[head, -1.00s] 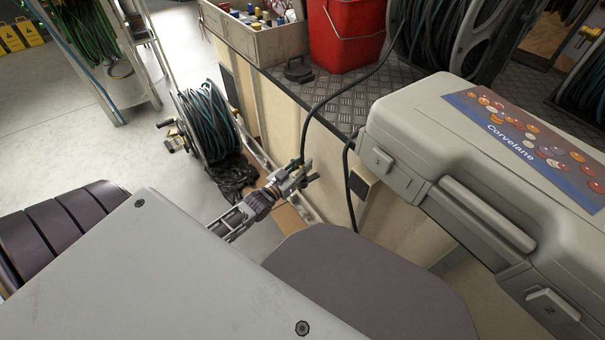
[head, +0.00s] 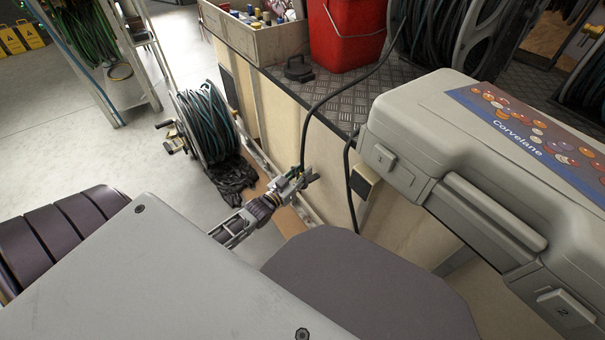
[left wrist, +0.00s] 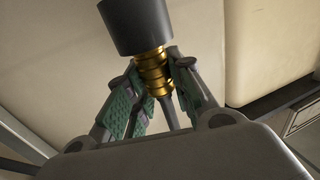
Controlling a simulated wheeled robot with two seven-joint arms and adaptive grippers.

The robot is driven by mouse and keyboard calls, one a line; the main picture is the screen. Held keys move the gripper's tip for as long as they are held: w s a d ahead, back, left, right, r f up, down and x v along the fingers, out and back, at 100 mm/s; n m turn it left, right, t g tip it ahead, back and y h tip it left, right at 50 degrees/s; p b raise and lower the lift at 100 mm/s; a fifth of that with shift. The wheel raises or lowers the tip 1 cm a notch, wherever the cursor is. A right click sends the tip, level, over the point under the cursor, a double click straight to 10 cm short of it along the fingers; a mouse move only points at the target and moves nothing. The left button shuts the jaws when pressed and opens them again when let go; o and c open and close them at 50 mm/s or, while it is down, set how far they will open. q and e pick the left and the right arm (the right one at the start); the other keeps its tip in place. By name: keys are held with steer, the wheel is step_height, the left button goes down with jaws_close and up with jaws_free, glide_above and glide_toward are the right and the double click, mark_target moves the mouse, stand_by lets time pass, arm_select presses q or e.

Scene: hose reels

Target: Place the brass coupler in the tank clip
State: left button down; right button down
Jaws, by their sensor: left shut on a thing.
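My left gripper (head: 300,183) is low beside the bench's cream side panel, with a dark hose (head: 304,140) running down to it from the bench top. In the left wrist view its green-padded fingers (left wrist: 150,95) are shut around the ringed brass coupler (left wrist: 153,70). A dark grey cylinder (left wrist: 137,25) adjoins the brass at its upper end. I cannot make out the tank clip in either view. My right gripper is not in view.
A grey Corvelane case (head: 450,150) stands at the right on the tread-plate bench top (head: 330,97). A red bucket (head: 345,40) and a parts box (head: 255,38) stand behind. A hose reel (head: 208,122) and a black bag (head: 235,178) are on the floor. Open floor lies left.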

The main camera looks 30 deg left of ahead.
arm_select(q)
steer(key=shift+f, duration=0.1)
steer(key=c, duration=1.3)
jaws_free()
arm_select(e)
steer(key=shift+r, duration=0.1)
arm_select(q)
steer(key=shift+o, duration=0.2)
steer(key=s+a+p, duration=0.1)
steer(key=s+p, duration=0.3)
steer(key=s, duration=0.8)
steer(key=shift+a, duration=0.3)
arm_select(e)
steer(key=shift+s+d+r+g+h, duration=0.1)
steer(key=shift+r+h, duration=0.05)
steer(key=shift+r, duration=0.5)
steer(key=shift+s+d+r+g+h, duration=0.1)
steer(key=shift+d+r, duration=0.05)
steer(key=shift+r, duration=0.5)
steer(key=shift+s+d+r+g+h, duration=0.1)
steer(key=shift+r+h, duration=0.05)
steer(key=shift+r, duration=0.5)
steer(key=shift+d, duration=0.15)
arm_select(q)
steer(key=shift+d, duration=0.1)
